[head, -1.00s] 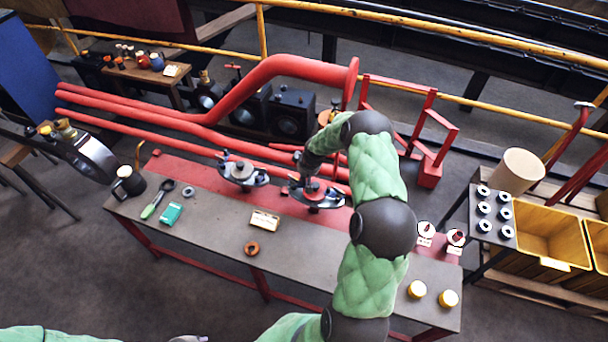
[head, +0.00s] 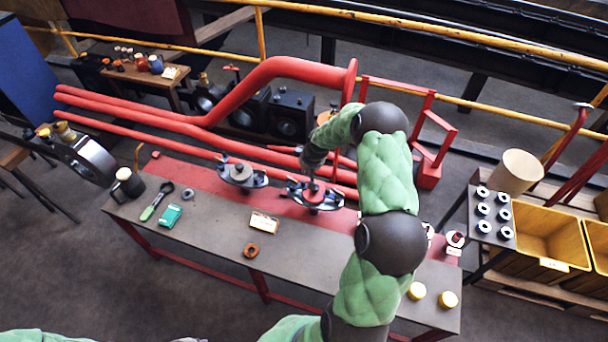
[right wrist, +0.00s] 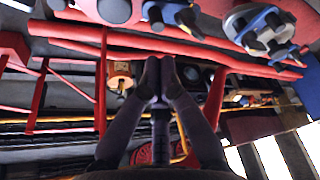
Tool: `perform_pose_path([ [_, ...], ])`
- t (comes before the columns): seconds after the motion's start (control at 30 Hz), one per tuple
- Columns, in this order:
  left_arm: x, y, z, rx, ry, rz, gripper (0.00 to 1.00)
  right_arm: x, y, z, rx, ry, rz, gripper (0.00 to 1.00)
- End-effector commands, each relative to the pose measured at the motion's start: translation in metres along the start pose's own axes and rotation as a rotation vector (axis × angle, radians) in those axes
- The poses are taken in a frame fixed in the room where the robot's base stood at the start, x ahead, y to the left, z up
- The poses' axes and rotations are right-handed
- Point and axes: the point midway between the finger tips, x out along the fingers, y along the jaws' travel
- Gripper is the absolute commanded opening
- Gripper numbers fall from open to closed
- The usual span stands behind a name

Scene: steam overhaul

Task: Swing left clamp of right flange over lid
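The right flange (head: 322,204) is on the red strip of the bench, with a round lid on it. Its left clamp (head: 293,187) is a small blue-grey piece at the flange's left side; whether it lies over the lid is too small to tell. My right gripper (head: 312,186) reaches down from above at the lid and partly hides it. In the right wrist view, the right gripper's fingers (right wrist: 160,66) are together with nothing visible between them. Blue clamp parts (right wrist: 188,20) show beyond them at the top. Only a grey bit of my left gripper (head: 188,339) shows at the bottom edge.
The left flange (head: 238,174) with blue clamps stands left of the right one. Red pipes (head: 190,127) run behind the bench. The bench's front middle is mostly clear.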

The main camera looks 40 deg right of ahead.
Motion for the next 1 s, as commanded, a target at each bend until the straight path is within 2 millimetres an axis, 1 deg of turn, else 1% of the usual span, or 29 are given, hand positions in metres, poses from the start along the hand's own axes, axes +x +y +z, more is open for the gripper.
perform_pose_path([
  [0.03,0.000,0.000,0.000,0.000,0.000,0.000,0.26,-0.011,0.001,-0.001,0.000,0.003,0.002,0.00],
  [0.1,0.000,0.000,0.000,0.000,0.000,0.000,0.26,-0.023,0.000,-0.001,0.001,0.003,0.001,0.00],
  [0.2,0.000,0.000,0.000,0.000,0.000,0.000,0.26,-0.038,0.000,0.000,0.001,0.002,0.001,0.00],
  [0.33,0.000,0.000,0.000,0.000,0.000,0.000,0.26,-0.051,0.000,0.000,0.001,0.000,0.000,0.00],
  [0.5,0.000,0.000,0.000,0.000,0.000,0.000,0.26,-0.058,0.000,0.000,0.001,-0.001,0.000,0.00],
  [1.0,0.000,0.000,0.000,0.000,0.000,0.000,0.26,-0.057,0.000,0.001,0.001,-0.001,-0.001,0.00],
])
